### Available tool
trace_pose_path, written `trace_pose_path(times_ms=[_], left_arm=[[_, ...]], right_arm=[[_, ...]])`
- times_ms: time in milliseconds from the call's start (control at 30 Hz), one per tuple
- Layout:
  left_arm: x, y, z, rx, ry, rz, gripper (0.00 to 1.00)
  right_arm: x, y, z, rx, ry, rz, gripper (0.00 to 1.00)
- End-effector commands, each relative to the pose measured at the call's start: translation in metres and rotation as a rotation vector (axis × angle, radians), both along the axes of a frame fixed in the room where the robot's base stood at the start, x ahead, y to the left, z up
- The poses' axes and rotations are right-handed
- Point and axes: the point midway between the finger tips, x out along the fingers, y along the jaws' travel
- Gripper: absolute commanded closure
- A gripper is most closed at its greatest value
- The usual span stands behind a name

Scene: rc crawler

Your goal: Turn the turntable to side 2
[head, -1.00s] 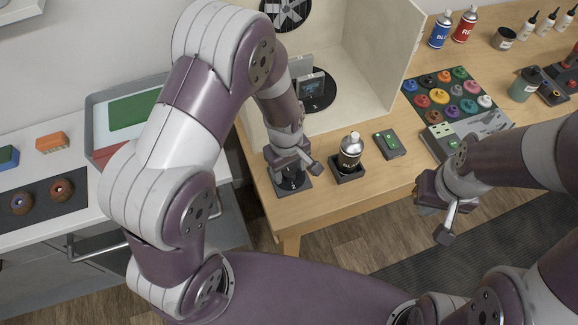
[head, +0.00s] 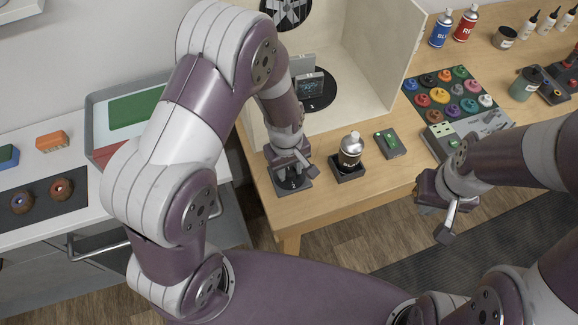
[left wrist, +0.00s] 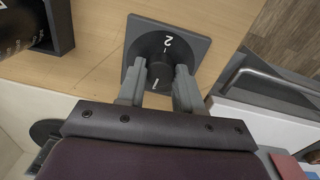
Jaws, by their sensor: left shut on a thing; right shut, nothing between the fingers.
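The turntable (head: 326,101) is a black disc inside the pale booth, with a dark panel-like part (head: 309,84) standing on it. Its control is a dark dial plate (head: 297,184) at the table's front left corner. In the left wrist view the dial plate (left wrist: 197,47) shows a "2" at its far side and a "1" on the near side, with a round knob (left wrist: 160,68) in the middle. My left gripper (left wrist: 160,80) is shut on the knob, one finger on each side; it also shows in the head view (head: 289,170). My right gripper (head: 431,204) is shut and empty, off the table's front edge.
A black spray can (head: 350,150) stands in a holder just right of the dial. A small box with green buttons (head: 390,144) lies beyond it. A tray of coloured caps (head: 447,95) and blue and red cans (head: 441,29) are further right.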

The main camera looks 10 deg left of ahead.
Motion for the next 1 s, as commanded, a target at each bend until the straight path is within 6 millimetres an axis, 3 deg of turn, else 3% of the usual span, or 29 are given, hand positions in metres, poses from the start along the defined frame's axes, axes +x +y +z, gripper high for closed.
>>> trace_pose_path(times_ms=[1000], left_arm=[[0.0031, 0.0000, 0.0014, 0.000, -0.004, -0.935, 0.95]], right_arm=[[0.0000, 0.0000, -0.0067, 0.000, 0.000, 0.000, 1.00]])
